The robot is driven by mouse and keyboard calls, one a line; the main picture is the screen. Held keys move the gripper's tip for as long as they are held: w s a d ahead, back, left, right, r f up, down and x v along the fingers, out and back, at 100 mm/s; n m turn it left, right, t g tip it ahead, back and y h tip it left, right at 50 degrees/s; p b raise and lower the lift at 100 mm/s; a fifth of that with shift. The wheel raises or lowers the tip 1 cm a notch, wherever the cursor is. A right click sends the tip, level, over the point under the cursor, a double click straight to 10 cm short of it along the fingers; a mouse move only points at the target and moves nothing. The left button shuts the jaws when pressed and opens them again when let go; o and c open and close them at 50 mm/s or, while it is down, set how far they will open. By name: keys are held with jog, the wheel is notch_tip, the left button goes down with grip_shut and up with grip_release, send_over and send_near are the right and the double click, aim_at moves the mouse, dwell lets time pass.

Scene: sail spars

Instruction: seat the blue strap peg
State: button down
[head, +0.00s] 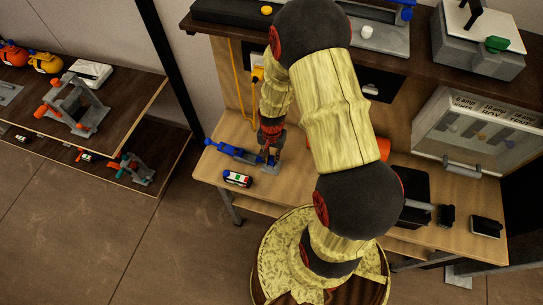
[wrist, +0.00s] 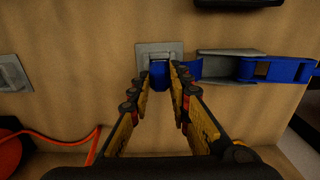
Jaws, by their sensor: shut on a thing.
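My gripper (wrist: 160,82) is shut on a blue peg (wrist: 158,70), which shows between the fingertips in the wrist view. The peg is at a square grey plate (wrist: 174,47) on the wooden surface. The fingers hide part of the peg, and I cannot tell how deep it sits in the plate. A blue strap (wrist: 283,70) with a grey channel piece (wrist: 229,66) extends right of the fingers. In the head view, my gripper (head: 270,148) points down at the bench, with the blue strap (head: 233,151) lying to its left.
A second grey plate (wrist: 11,74) is at the left of the wrist view, above an orange cord (wrist: 66,142). In the head view, a small white-and-black device (head: 237,178) lies near the bench's front edge. A glass-fronted box (head: 478,130) stands on the right.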

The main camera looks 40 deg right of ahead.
aim_at(272, 158)
dwell(0.3)
jog(key=c, duration=1.7)
grip_release()
jog(key=shift+o, duration=0.6)
notch_tip(272, 158, up, 12)
